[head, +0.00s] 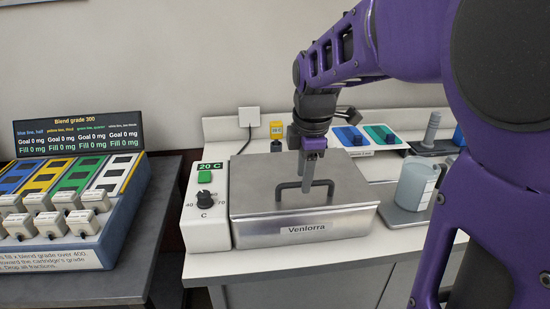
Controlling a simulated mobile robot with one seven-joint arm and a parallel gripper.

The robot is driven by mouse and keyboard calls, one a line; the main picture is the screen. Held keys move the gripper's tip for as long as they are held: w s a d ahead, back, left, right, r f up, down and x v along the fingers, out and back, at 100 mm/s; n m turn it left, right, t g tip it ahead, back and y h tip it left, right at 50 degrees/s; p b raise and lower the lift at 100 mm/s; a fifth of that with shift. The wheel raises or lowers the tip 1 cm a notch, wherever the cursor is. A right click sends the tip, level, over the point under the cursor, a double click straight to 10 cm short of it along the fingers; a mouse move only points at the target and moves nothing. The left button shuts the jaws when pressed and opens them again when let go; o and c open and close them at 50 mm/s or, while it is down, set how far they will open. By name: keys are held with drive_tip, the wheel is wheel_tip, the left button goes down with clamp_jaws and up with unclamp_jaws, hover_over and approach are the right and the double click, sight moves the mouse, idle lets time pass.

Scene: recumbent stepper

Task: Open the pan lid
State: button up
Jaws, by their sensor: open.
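The pan lid (255,183) is a grey metal cover on a box-shaped pan (299,229) labelled "Ventorra". It lies flat and looks closed. A dark bar handle (280,194) stands on top of the lid. My gripper (307,180) points down over the lid, right at the handle. Its fingers are partly hidden, and I cannot tell whether they touch the handle or straddle it. The gripper is open.
A control box (207,210) with a dial and a "20 C" display adjoins the pan on the left. A translucent beaker (416,184) stands to the right. A cartridge rack (65,208) fills the left bench. Coloured trays (365,138) lie behind.

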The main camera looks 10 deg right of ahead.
drive_tip(key=shift+f, duration=0.4)
clamp_jaws()
idle(1.3)
